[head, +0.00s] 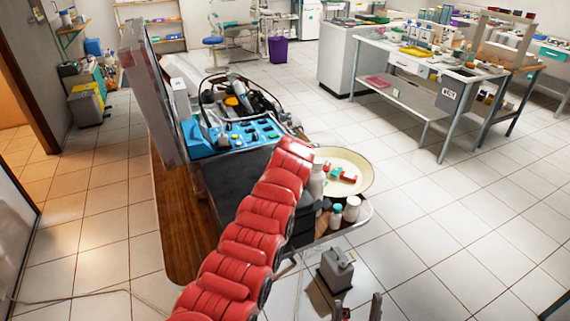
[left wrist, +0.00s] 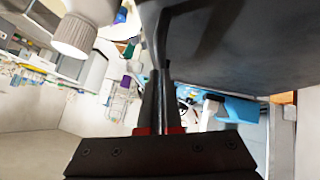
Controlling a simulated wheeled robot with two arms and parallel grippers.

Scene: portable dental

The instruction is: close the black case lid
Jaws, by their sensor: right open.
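The black case stands open on the wooden-topped cart, its blue panel (head: 235,135) facing up and cables and handpieces behind it. Its lid (head: 157,100) stands upright, grey and thin, at the case's left side. The blue panel also shows in the left wrist view (left wrist: 238,110). A red arm crosses in front of the case and hides part of it; no gripper shows at its end. My left gripper (left wrist: 161,78) has its dark fingers together near a large dark grey surface. My right gripper (head: 359,302) is open and empty, low at the bottom, away from the lid.
A cream round dish (head: 347,160) with red and green pieces and several small bottles (head: 352,209) stand right of the case. A white ribbed cylinder (left wrist: 74,36) is close in the left wrist view. A workbench (head: 430,65) stands at the back right.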

